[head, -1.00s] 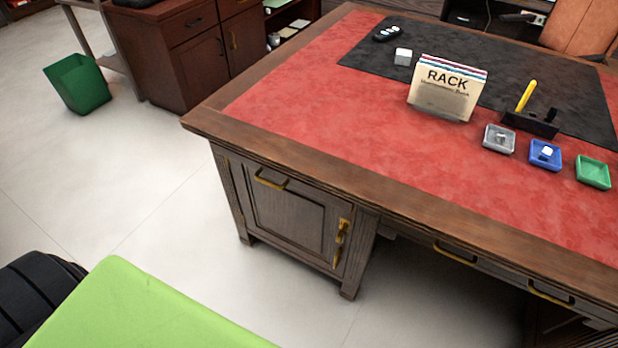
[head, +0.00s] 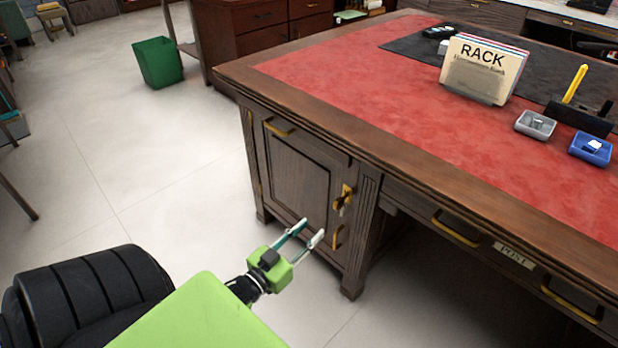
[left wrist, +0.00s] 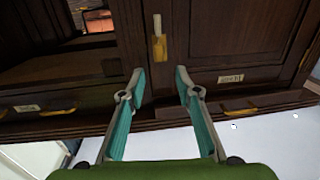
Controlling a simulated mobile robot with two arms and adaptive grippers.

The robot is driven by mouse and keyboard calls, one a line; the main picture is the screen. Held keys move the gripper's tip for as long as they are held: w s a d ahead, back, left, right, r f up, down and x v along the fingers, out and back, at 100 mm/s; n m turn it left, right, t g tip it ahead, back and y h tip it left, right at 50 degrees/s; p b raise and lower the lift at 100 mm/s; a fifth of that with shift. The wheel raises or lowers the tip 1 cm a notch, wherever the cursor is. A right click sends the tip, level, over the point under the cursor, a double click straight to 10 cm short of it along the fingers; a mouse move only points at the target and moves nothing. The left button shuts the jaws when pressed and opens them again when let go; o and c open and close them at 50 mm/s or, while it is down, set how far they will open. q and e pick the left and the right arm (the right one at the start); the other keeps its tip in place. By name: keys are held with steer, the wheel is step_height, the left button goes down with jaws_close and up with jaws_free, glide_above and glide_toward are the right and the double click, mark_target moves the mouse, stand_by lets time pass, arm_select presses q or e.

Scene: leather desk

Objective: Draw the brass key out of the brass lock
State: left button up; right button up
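The brass lock (head: 348,190) is a narrow upright plate on the dark wooden cabinet door (head: 297,190), near its right edge. The brass key (head: 342,206) shows small at the lower part of the plate, seemingly in the lock. My left gripper (head: 312,229) is open and empty, in front of the door, below and left of the lock in the head view. In the left wrist view its fingers (left wrist: 160,72) are spread apart, with brass hardware (left wrist: 159,47) just beyond the gap; key and lock are hard to tell apart there. My right gripper is not in view.
The desk's wooden edge (head: 430,180) overhangs the door. A green bin (head: 158,62) stands far back left. The floor left of the cabinet is clear.

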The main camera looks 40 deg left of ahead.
mark_target(335, 206)
arm_select(q)
steer(key=w+b, duration=0.1)
steer(key=w, duration=0.7)
steer(key=w+b, duration=0.1)
steer(key=w, duration=0.3)
steer(key=shift+w+r+b, duration=0.25)
steer(key=shift+w+b, duration=0.05)
steer(key=shift+b, duration=0.05)
steer(key=shift+w+r, duration=0.1)
steer(key=shift+w, duration=0.55)
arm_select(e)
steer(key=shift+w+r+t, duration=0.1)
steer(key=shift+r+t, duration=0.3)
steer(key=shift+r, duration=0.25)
arm_select(q)
jaws_close()
steer(key=shift+s, duration=0.15)
steer(key=shift+s+p, duration=0.6)
steer(key=shift+s, duration=0.5)
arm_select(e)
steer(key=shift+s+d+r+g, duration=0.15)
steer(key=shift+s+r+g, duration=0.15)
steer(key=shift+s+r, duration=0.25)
